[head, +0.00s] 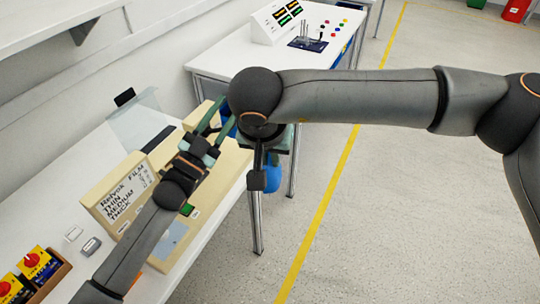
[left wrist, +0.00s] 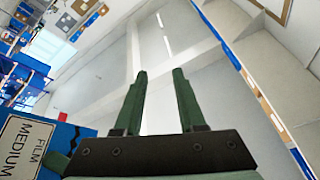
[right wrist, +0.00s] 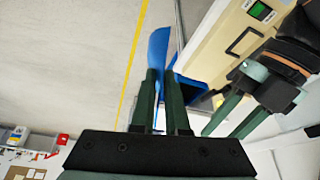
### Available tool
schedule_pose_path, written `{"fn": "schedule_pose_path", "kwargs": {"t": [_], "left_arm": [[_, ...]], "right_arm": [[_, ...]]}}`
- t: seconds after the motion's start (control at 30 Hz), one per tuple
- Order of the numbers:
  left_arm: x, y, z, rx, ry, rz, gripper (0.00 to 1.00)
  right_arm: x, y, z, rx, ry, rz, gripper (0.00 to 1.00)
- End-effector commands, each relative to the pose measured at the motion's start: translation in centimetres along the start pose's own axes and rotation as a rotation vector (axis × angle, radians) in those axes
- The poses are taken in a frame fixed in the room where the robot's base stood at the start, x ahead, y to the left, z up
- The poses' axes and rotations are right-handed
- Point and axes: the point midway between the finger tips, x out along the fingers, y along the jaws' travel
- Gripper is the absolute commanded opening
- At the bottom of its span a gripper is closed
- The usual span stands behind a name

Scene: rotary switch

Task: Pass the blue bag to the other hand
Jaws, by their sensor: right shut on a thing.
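The blue bag shows in the head view (head: 272,175) below my right wrist, mostly hidden by it. In the right wrist view the bag (right wrist: 158,48) is between the fingertips of my right gripper (right wrist: 161,75), which is shut on it. My left gripper (head: 217,118) is in front of the cream machine, close to the left of the right wrist. Its two green fingers are apart and empty in the left wrist view (left wrist: 160,75). It also shows beside the bag in the right wrist view (right wrist: 228,115). A blue surface with a white "FILM MEDIUM" label (left wrist: 25,145) is at the left wrist view's lower left.
The cream machine (head: 225,185) with a film label panel stands on a white table (head: 130,270). Red rotary switches (head: 33,262) are at the lower left. A second white table (head: 215,65) with a control box (head: 275,22) is behind.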

Motion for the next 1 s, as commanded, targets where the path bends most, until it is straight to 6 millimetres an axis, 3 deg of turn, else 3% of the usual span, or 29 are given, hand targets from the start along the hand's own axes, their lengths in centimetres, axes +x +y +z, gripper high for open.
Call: {"fn": "schedule_pose_path", "kwargs": {"t": [0.03, 0.2, 0.4, 0.7, 0.83, 1.0], "left_arm": [[-2.1, 1.4, 2.0, -0.058, -0.083, -0.001, 0.39], [-8.7, 5.6, 7.1, -0.19, -0.335, 0.002, 0.39], [-17.6, 10.6, 11.0, -0.326, -0.624, 0.008, 0.39], [-31.2, 16.7, 12.8, -0.49, -1.018, 0.015, 0.39], [-35.0, 18.1, 12.5, -0.53, -1.125, 0.016, 0.39], [-37.3, 18.9, 12.2, -0.553, -1.189, 0.017, 0.39]], "right_arm": [[0.0, 0.0, 0.0, 0.0, 0.0, 0.0, 0.0], [0.0, 0.0, 0.0, 0.0, 0.0, 0.0, 0.0], [0.0, 0.0, 0.0, 0.0, 0.0, 0.0, 0.0], [0.0, 0.0, 0.0, 0.0, 0.0, 0.0, 0.0], [0.0, 0.0, 0.0, 0.0, 0.0, 0.0, 0.0], [0.0, 0.0, 0.0, 0.0, 0.0, 0.0, 0.0]]}}
